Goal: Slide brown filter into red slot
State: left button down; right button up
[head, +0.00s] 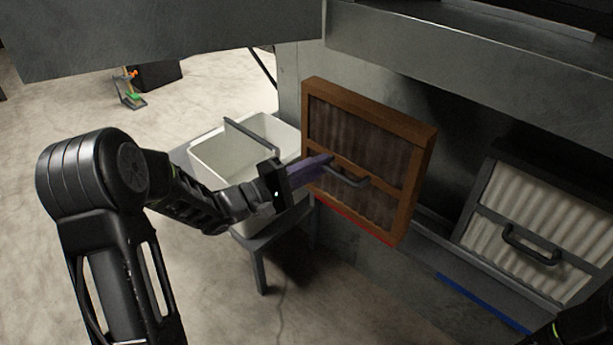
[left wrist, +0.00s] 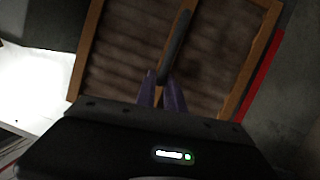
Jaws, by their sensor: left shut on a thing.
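The brown filter (head: 405,187) is a wooden-framed panel with brown pleats and a dark bar handle (head: 352,181). It stands nearly upright at the front of the grey booth, at the red strip (head: 352,222) that marks the red slot. The strip shows along its lower edge. My left gripper (head: 328,165) has purple fingers shut on the handle. In the left wrist view the fingers (left wrist: 162,92) meet at the handle's end, and the red strip (left wrist: 262,77) runs beside the frame. The filter hides the slot opening, so I cannot tell how deep it sits. My right gripper is not visible.
A white filter (head: 540,235) with a handle leans in the bay to the right, above a blue strip (head: 482,303). A grey hood overhangs the bays.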

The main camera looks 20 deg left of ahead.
pick_arm(q)
jog(key=w+d+b, duration=0.4)
jog(key=w, duration=0.6)
jog(key=shift+w, duration=0.25)
jog(key=shift+w+d+f+p, duration=0.1)
jog(key=shift+w+d+p, duration=0.05)
jog(key=shift+d+p, duration=0.2)
dwell(0.4)
jog(key=shift+f, duration=0.2)
dwell(0.6)
jog(key=shift+f+b, duration=0.55)
jog(key=shift+f, duration=0.65)
